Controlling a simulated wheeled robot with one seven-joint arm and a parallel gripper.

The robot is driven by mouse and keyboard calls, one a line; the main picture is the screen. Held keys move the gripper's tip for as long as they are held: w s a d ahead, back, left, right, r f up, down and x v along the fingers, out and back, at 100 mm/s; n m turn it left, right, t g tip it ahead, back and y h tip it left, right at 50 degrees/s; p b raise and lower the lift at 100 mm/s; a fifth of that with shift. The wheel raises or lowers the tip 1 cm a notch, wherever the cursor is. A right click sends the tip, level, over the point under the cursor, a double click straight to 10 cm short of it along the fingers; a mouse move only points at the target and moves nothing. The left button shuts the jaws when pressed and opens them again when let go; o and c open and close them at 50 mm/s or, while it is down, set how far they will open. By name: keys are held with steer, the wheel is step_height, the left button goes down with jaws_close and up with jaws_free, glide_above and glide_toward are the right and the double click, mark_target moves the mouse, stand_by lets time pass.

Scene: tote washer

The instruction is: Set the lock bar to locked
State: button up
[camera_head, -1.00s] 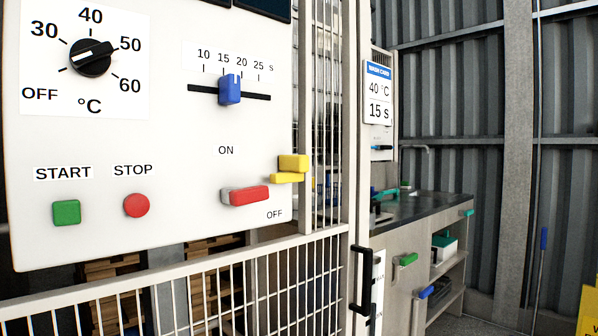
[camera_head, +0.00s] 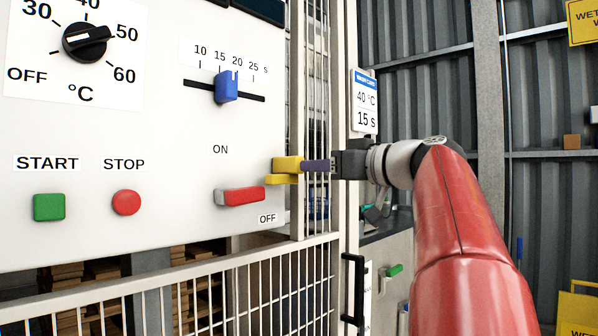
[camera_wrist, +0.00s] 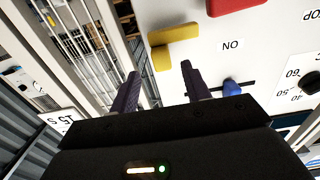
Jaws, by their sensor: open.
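A yellow two-step bar (camera_head: 287,163) sticks out at the right edge of the white control panel, beside the mesh gate; it looks like the lock bar, but I see no locked or unlocked label. My gripper (camera_head: 308,166) has come in from the right, and its purple fingertips are at the bar's right end. In the wrist view the fingers of my gripper (camera_wrist: 160,72) are apart with nothing held between them. The yellow bar (camera_wrist: 174,35) lies just beyond the fingertips there; I cannot tell whether they touch it.
The panel carries a red ON/OFF lever (camera_head: 240,196) close by at the OFF end, a blue slider (camera_head: 226,86), a black dial (camera_head: 87,42), a green start button (camera_head: 49,207) and a red stop button (camera_head: 126,202). A black handle (camera_head: 353,288) is on the gate below my gripper.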

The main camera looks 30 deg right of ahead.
mark_target(294, 166)
steer(key=p+x, duration=0.1)
steer(key=x, duration=0.6)
steer(key=shift+w+a+p, duration=0.2)
steer(key=shift+w+p, duration=0.1)
steer(key=shift+p, duration=0.05)
jaws_close()
